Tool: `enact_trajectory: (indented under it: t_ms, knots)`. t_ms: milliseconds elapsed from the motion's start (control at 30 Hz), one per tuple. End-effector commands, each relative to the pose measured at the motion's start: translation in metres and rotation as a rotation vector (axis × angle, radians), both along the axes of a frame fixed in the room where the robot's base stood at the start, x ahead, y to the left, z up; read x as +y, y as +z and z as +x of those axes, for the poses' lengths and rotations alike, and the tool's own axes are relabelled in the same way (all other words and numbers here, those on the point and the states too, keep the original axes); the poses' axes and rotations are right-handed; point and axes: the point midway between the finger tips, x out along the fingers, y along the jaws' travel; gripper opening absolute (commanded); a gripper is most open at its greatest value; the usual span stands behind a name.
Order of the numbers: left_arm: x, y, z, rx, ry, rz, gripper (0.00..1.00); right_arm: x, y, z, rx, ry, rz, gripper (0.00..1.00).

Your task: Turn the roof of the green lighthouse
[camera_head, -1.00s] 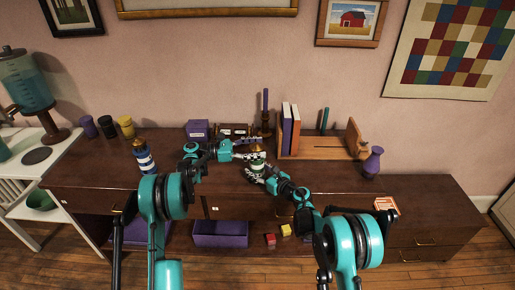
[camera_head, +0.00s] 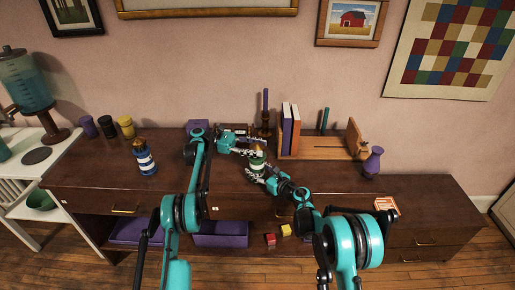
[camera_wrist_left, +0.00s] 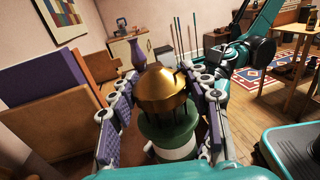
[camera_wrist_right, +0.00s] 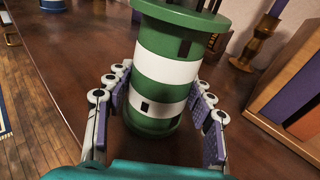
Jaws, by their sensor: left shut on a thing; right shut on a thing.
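The green lighthouse (camera_head: 257,162) has green and white bands and stands upright on the dark cabinet top. Its gold domed roof (camera_wrist_left: 162,90) fills the middle of the left wrist view, above the green upper part. My left gripper (camera_head: 254,147) is shut on the roof, with its finger pads on both sides of it. My right gripper (camera_head: 258,172) is shut around the lower banded body, which shows large in the right wrist view (camera_wrist_right: 165,75). The roof is largely hidden by my left gripper in the head view.
A blue-and-white striped lighthouse (camera_head: 145,157) stands on the cabinet top at left. A wooden book rack (camera_head: 325,151) with books stands behind on the right, with a purple vase (camera_head: 373,161) beside it. A purple box (camera_head: 197,127) and a candlestick (camera_head: 265,115) stand behind.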

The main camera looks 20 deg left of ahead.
Motion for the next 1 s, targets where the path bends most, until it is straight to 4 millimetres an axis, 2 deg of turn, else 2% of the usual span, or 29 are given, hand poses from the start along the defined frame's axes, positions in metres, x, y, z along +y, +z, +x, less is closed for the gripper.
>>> enact_trajectory:
  t_ms: [333, 367, 433, 767, 867, 1000]
  knots:
    - [-0.001, -0.001, -0.002, 0.002, -0.015, 0.001, 0.19, 0.000, -0.001, 0.000, 0.000, 0.001, -0.002, 0.02]
    - [-0.001, -0.001, -0.002, 0.002, -0.015, 0.001, 0.53, 0.000, -0.002, 0.000, 0.000, 0.001, -0.002, 0.02]
    - [-0.001, -0.001, -0.002, 0.002, -0.015, 0.001, 0.70, 0.000, -0.002, 0.000, 0.000, 0.001, -0.002, 0.02]
    - [-0.001, 0.001, -0.001, 0.001, -0.011, 0.000, 0.70, 0.000, -0.001, 0.000, 0.000, 0.001, -0.002, 0.02]
    - [-0.001, 0.010, -0.001, 0.001, -0.011, 0.000, 0.70, 0.000, -0.001, 0.000, 0.000, 0.001, -0.002, 0.02]
    - [-0.001, 0.036, -0.002, 0.001, -0.011, 0.001, 0.70, 0.000, -0.002, 0.000, 0.000, 0.001, -0.002, 0.02]
